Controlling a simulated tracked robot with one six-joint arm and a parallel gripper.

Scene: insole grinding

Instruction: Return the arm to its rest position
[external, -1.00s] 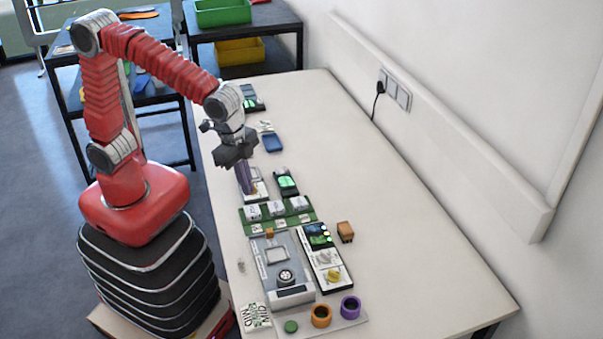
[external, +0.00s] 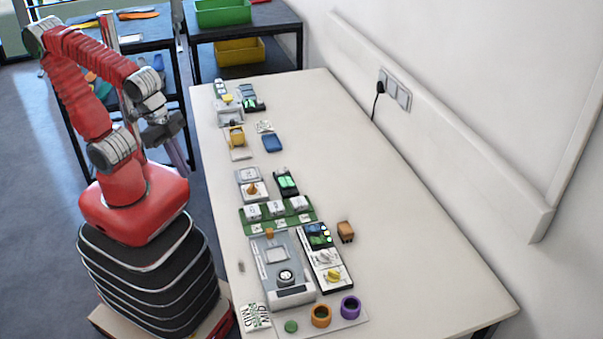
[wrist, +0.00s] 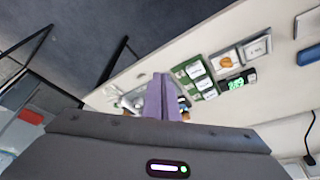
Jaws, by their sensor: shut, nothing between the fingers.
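My arm is folded back over my red base in the external view. My gripper (external: 180,158) hangs off the left edge of the long white table (external: 400,250), pointing down, with its purple fingers together and empty. In the wrist view the shut purple fingers of my gripper (wrist: 163,98) stand in the middle, hiding part of the equipment on the table behind them.
The table holds a grey machine (external: 277,262), a green tray with white blocks (external: 277,213), a brown block (external: 345,231), and orange (external: 320,315) and purple (external: 350,306) rings. Dark side tables (external: 160,45) stand behind. The table's right side is clear.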

